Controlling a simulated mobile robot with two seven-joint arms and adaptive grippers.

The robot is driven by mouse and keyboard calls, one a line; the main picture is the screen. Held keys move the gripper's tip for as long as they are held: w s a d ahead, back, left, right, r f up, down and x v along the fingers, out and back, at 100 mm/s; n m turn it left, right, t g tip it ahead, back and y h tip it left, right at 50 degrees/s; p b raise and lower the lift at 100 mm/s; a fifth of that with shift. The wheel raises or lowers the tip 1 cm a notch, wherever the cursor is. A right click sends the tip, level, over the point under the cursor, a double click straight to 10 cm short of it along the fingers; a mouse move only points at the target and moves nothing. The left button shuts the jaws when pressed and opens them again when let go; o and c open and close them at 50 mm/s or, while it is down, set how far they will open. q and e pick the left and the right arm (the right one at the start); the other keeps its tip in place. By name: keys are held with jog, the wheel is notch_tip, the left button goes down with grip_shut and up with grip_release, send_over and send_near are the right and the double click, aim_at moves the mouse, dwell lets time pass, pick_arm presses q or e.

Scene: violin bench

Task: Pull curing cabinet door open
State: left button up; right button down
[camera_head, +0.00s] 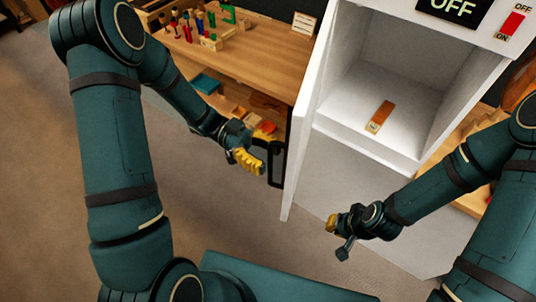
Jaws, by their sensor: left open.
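The white curing cabinet (385,165) stands right of centre, with its inside in view. Its white door (305,115) is swung open to the left and shows nearly edge-on. A dark handle (274,165) is on the door's left face. My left gripper (254,163) is open with its yellow fingers just left of the handle; I cannot tell whether they touch it. My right gripper (335,235) is low in front of the cabinet, and its finger opening is unclear. A small orange-brown piece (380,117) lies on the cabinet floor.
A wooden workbench (255,48) with several small tools stands behind the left arm, with items on a lower shelf. Bare floor (200,215) lies in front.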

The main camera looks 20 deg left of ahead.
pick_arm(q)
jog(key=v, duration=1.1)
jog(key=shift+r, duration=0.1)
grip_shut()
